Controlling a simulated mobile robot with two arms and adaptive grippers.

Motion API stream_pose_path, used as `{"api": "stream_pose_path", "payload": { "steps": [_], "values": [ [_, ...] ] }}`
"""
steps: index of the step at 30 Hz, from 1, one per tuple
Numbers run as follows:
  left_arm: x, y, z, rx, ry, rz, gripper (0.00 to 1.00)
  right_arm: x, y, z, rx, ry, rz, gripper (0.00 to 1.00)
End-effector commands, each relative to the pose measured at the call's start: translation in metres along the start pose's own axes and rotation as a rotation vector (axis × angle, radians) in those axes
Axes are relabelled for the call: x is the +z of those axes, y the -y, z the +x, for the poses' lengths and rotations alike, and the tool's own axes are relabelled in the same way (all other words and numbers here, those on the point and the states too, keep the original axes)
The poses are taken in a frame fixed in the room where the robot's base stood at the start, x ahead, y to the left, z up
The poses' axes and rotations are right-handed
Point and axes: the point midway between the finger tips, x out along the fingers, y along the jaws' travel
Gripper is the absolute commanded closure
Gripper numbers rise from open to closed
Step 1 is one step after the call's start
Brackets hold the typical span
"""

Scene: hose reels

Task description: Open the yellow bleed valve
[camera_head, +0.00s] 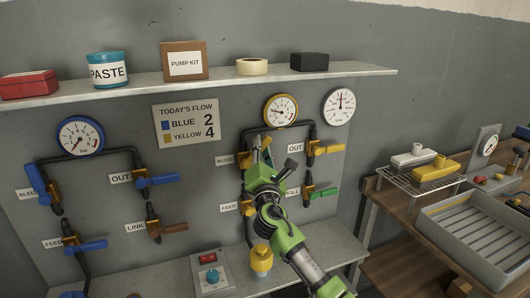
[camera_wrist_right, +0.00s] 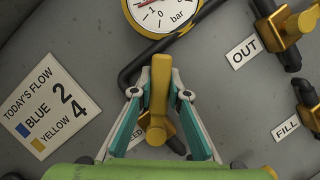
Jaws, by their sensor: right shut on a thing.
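The yellow bleed valve (camera_head: 243,158) is on the wall panel below the yellow-rimmed gauge (camera_head: 281,110), beside a BLEED label (camera_head: 225,160). My right gripper (camera_head: 262,150) covers much of it in the head view. In the right wrist view the valve's yellow handle (camera_wrist_right: 158,100) lies between the teal fingers of my right gripper (camera_wrist_right: 163,85), which is shut on it. The BLEED label is mostly hidden there by a finger. My left gripper is not in view.
The yellow OUT valve (camera_head: 325,149) and green FILL valve (camera_head: 320,193) are close on the right. The FEED valve (camera_head: 246,208) is below. Blue-side valves (camera_head: 158,181) are at the left. A shelf (camera_head: 215,78) runs above; a bench with a grey tray (camera_head: 447,215) stands right.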

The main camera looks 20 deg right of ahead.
Motion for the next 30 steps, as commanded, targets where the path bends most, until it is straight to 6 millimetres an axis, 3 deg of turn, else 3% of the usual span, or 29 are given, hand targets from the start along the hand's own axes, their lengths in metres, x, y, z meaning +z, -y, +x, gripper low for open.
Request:
{"api": "stream_pose_path", "payload": {
  "steps": [15, 30],
  "values": [
    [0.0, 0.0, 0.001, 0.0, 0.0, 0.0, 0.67, -0.007, -0.03, -0.003, 0.182, -0.001, -0.442, 1.0],
    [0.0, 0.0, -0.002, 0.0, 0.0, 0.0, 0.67, -0.017, -0.045, -0.007, 0.28, -0.002, -0.673, 1.0]
  ]
}}
